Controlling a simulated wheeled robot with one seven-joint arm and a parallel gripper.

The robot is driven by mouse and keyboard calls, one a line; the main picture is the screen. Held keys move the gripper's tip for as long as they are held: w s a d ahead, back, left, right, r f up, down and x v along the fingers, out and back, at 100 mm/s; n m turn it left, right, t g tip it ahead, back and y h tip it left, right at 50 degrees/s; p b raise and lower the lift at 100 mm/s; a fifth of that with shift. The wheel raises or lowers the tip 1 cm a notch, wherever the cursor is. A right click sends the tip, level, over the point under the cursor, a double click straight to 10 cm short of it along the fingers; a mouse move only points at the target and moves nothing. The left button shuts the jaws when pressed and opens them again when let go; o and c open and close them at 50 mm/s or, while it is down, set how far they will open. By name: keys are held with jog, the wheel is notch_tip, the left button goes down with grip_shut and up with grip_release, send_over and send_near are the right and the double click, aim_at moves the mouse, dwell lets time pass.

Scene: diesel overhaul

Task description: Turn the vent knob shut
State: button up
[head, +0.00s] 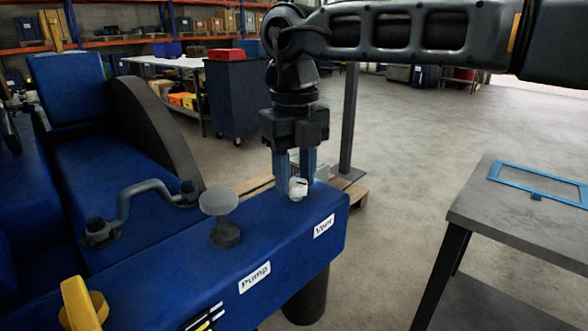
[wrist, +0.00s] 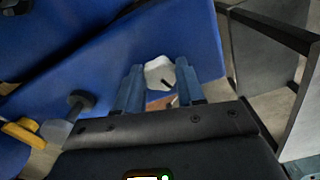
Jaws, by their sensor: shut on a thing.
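The vent knob is a small white knob (head: 298,187) on top of the blue engine housing (head: 270,215), just behind the white "Vent" label (head: 324,226). My gripper (head: 297,180) points straight down over it, with its blue fingers on either side of the knob. The fingers are closed on the knob. In the wrist view the white knob (wrist: 159,72) with a dark mark on it sits between the fingertips (wrist: 160,80). The fingers partly hide the knob in the head view.
A grey pump plunger (head: 219,203) stands left of the knob, near the "Pump" label (head: 255,277). A yellow handle (head: 82,305) is at the lower left. A grey table (head: 490,220) with a blue frame (head: 540,185) stands right.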

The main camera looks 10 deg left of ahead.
aim_at(296, 181)
jog(key=m, duration=0.4)
jog(key=shift+d, duration=0.1)
dwell(0.5)
jog(key=o, duration=1)
jog(key=shift+o, duration=0.2)
jog(key=shift+r, duration=3.9)
